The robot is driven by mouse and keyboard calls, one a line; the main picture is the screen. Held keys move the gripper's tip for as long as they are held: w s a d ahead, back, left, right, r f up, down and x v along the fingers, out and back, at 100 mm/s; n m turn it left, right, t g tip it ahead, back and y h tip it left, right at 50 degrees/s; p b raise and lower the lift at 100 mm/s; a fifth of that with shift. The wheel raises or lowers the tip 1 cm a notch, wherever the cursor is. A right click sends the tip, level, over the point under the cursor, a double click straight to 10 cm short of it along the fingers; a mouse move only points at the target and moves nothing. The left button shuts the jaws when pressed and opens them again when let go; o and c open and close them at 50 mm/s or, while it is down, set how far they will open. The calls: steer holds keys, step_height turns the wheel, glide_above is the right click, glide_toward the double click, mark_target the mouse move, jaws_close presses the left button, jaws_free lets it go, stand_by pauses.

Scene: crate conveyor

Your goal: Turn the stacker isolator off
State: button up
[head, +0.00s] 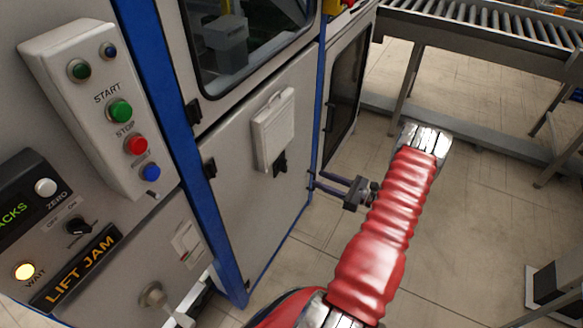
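A grey cabinet with blue posts fills the left and middle. A black rotary switch (80,227) with small OFF and ON lettering sits on the lower left panel, above a LIFT JAM label (82,269). A metal knob or handle (153,296) sits lower, partly cut off by the bottom edge. I cannot tell which of these, if either, is the stacker isolator; no label naming it is readable. My gripper (313,182) is beside the cabinet's right corner, its two dark fingers pointing left and apart with nothing between them. It is away from both controls.
A button box (97,105) with START and STOP buttons stands out from the cabinet. A white holder (274,128) and black latch (280,163) protrude from the door. A roller conveyor (480,35) stands back right. The floor (470,215) right of my arm is mostly clear.

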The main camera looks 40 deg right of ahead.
mark_target(287, 165)
steer(key=x, duration=1.3)
steer(key=shift+w, duration=0.3)
steer(key=shift+c, duration=0.6)
steer(key=c, duration=0.7)
steer(key=shift+d, duration=0.1)
jaws_close()
